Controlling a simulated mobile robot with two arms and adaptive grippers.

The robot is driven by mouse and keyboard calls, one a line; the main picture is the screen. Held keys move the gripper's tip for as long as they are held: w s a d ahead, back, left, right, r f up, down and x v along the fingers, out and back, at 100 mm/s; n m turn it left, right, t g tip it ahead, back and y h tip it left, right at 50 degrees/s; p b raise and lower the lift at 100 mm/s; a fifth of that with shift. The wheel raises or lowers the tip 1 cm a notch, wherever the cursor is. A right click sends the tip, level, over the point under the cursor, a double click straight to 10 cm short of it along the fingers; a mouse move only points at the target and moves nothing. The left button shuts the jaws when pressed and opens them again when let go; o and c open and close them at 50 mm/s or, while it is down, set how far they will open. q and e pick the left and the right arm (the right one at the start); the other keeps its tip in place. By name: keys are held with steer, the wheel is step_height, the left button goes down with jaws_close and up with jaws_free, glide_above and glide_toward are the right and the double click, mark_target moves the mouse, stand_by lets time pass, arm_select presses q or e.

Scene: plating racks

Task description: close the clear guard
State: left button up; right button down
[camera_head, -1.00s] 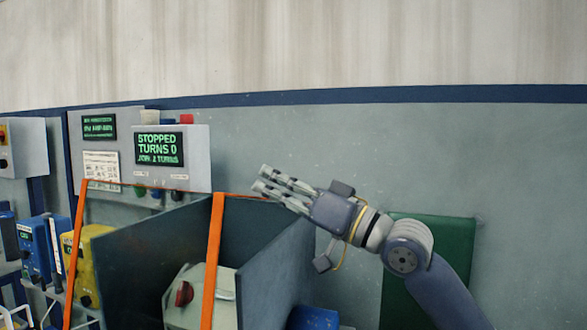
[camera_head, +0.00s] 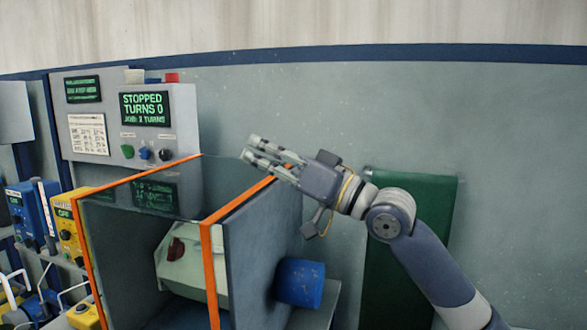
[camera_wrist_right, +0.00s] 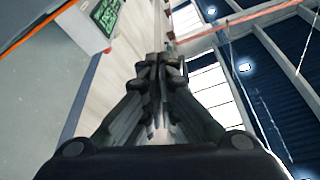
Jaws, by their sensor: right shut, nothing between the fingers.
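The clear guard (camera_head: 242,197) is a see-through panel with orange edging. It spans the top and front between the grey side walls of the box. Reflections of the control panel show on its top. Whether it is fully seated, I cannot tell. Inside stands a pale machine housing (camera_head: 190,262) with a red knob (camera_head: 176,248). My right gripper (camera_head: 247,147) is shut and empty in the head view, its fingers pointing left near the guard's far right top corner. Whether it touches the guard is unclear. Its fingers (camera_wrist_right: 158,62) also show in the right wrist view. My left gripper is out of view.
A control panel (camera_head: 186,110) on the back wall reads "STOPPED TURNS 0" and carries several buttons. A blue cylinder (camera_head: 301,282) sits right of the box. A green panel (camera_head: 412,265) stands behind my right arm. Blue and yellow units (camera_head: 66,235) crowd the left.

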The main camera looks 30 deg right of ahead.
steer(key=v, duration=1)
steer(key=shift+s+d, duration=0.15)
steer(key=shift+s, duration=0.2)
steer(key=shift+f, duration=0.15)
